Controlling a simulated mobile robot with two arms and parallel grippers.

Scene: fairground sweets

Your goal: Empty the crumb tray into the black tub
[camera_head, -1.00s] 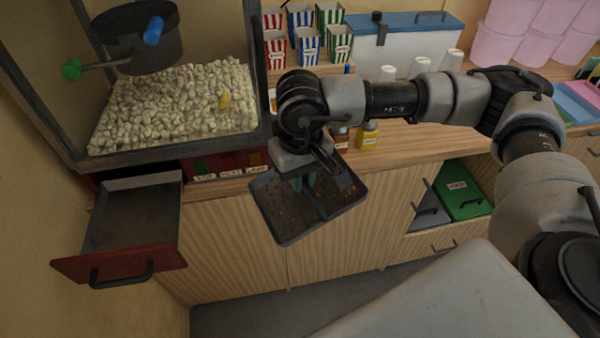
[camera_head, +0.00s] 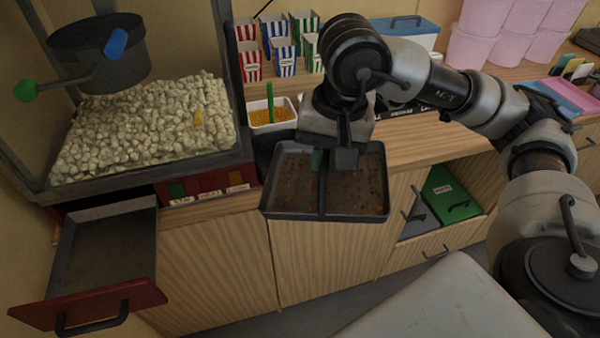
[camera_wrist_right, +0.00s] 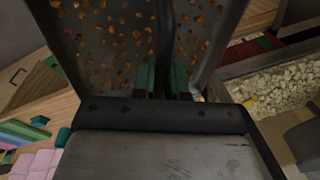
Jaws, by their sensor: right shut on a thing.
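The crumb tray (camera_head: 376,208) is a dark, shallow tray with a divider down its middle. Small orange-brown crumbs are scattered in both halves. My right gripper (camera_head: 328,158) is shut on the tray's middle divider and holds the tray in the air in front of the counter. The tray looks about level. In the right wrist view its crumb-covered floor (camera_wrist_right: 110,45) fills the top, with the green fingertips (camera_wrist_right: 162,80) on either side of the divider. I cannot make out a black tub in these views. My left gripper is out of view.
A popcorn machine (camera_head: 225,160) stands at the left, with an open red-fronted drawer (camera_head: 95,305) jutting out below it, empty inside. A tub of orange kernels (camera_head: 285,103) and striped boxes (camera_head: 284,58) are behind my gripper. A green lidded box (camera_head: 448,190) sits in an open shelf.

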